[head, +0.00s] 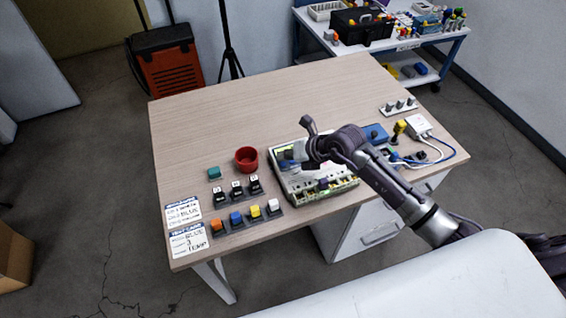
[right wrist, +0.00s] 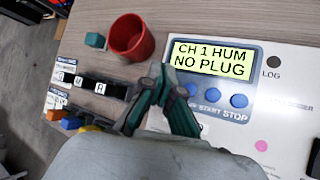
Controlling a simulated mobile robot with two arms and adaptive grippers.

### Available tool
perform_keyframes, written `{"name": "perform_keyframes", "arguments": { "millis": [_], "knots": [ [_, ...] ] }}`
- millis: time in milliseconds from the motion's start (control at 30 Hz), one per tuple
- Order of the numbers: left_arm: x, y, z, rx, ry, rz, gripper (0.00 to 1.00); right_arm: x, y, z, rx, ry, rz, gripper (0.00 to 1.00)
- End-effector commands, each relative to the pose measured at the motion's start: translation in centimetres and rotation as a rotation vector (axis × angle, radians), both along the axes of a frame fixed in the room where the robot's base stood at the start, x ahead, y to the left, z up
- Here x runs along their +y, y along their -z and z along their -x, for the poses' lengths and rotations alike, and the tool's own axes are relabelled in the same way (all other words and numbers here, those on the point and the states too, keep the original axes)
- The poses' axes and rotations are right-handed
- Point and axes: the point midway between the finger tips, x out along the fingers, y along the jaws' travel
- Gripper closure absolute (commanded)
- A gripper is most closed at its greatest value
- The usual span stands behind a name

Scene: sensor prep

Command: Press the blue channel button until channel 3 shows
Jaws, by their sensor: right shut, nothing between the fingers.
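The instrument (head: 328,186) is a white box with a blue-grey panel near the table's front edge. In the right wrist view its display (right wrist: 212,58) reads "CH 1 HUM NO PLUG". Blue buttons sit in a row below the display: a left one (right wrist: 190,89) partly hidden by my gripper, then a middle one (right wrist: 212,95) and a right one (right wrist: 239,101); "START" and "STOP" are printed below. My right gripper (right wrist: 160,72) is shut and empty, its tips just left of the display and left button. I cannot tell whether it touches the panel. My left gripper is not in view.
A red cup (head: 246,159) and a teal block (head: 214,173) stand left of the instrument. Lettered dark blocks (head: 236,189), a row of coloured blocks (head: 254,212) and label cards (head: 187,241) lie farther left. Cables (head: 440,155) lie at right. The table's back left is clear.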

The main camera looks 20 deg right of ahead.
Motion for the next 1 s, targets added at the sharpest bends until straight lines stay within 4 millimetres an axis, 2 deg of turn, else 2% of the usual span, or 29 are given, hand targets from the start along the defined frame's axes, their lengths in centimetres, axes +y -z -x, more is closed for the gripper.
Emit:
{"name": "perform_keyframes", "arguments": {
  "millis": [1000],
  "knots": [
    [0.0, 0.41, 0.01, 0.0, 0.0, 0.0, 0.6, 0.0, 0.86, 0.02, 0.0, 0.0, 0.0, 1.0]
  ]
}}
